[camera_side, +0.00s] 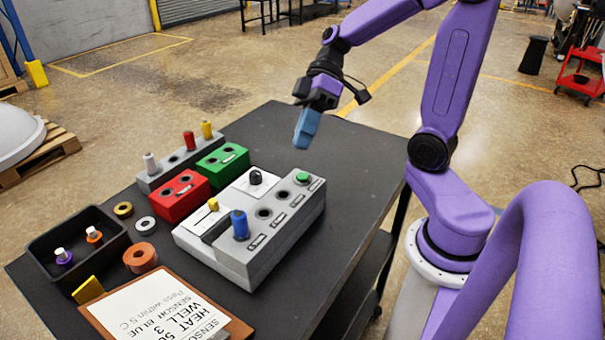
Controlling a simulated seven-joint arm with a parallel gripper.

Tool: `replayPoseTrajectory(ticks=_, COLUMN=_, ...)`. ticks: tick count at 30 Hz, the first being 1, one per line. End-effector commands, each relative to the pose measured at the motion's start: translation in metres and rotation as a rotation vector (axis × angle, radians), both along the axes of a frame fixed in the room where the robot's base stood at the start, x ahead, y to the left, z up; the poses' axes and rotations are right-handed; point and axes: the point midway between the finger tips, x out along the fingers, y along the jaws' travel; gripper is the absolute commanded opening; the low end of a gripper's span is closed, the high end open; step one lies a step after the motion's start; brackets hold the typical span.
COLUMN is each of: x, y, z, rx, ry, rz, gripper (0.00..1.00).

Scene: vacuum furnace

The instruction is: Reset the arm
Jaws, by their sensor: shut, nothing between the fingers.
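My gripper (304,130) hangs above the back part of the black table, with its blue fingers pointing down. Its fingers are together and hold nothing. It is apart from everything on the table. My purple arm reaches to it from the right. Below and left of it is a grey control box (262,230) with a blue cylinder (239,224) standing in it, a green button (303,178), a black knob (255,177) and a yellow lever (213,204).
A red block (183,195), a green block (222,160) and a grey rack (168,172) stand behind the box. A black tray (112,229), tape rolls (140,257) and a clipboard (100,317) lie left and front. The table's (330,165) back right is clear.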

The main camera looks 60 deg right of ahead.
Motion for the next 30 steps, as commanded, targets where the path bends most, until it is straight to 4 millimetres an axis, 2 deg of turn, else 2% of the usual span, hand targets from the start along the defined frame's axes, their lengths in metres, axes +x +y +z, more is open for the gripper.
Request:
replayPoseTrajectory(ticks=5, x=0.000, y=0.000, z=0.006, rx=0.000, ry=0.001, rz=-0.001, gripper=0.00)
replayPoseTrajectory(ticks=13, x=-0.001, y=0.000, z=0.006, rx=-0.003, ry=0.003, rz=0.002, gripper=0.00)
replayPoseTrajectory(ticks=16, x=-0.008, y=0.004, z=0.002, rx=-0.029, ry=0.023, rz=0.019, gripper=0.00)
replayPoseTrajectory(ticks=20, x=-0.028, y=0.013, z=-0.008, rx=-0.119, ry=0.078, rz=0.065, gripper=0.00)
replayPoseTrajectory(ticks=24, x=-0.057, y=0.020, z=-0.024, rx=-0.265, ry=0.130, rz=0.118, gripper=0.00)
replayPoseTrajectory(ticks=30, x=-0.091, y=0.022, z=-0.042, rx=-0.469, ry=0.131, rz=0.167, gripper=0.00)
